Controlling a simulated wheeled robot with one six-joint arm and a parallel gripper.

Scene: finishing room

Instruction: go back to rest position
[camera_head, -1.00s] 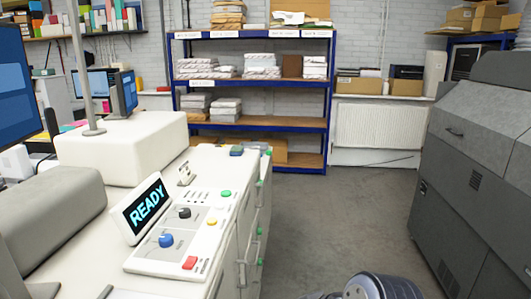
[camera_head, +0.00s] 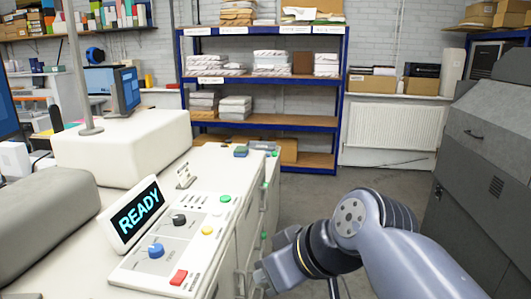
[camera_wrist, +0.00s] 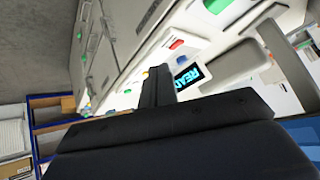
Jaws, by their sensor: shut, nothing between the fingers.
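My arm (camera_head: 385,235) reaches in from the lower right of the head view and bends beside the white machine with the control panel (camera_head: 165,250). Its wrist end is low, near the machine's front side; the gripper fingers cannot be made out there. In the wrist view my black gripper (camera_wrist: 158,74) is shut, with nothing between its fingers. Beyond it the wrist view shows the panel's READY display (camera_wrist: 192,73), tilted. The panel carries a blue knob, a black knob and red, yellow and green buttons.
A blue-framed shelf (camera_head: 262,120) with paper stacks stands at the back. A large grey machine (camera_head: 485,150) stands on the right. Bare floor (camera_head: 310,195) lies between it and the white machine. A radiator (camera_head: 390,128) is on the back wall.

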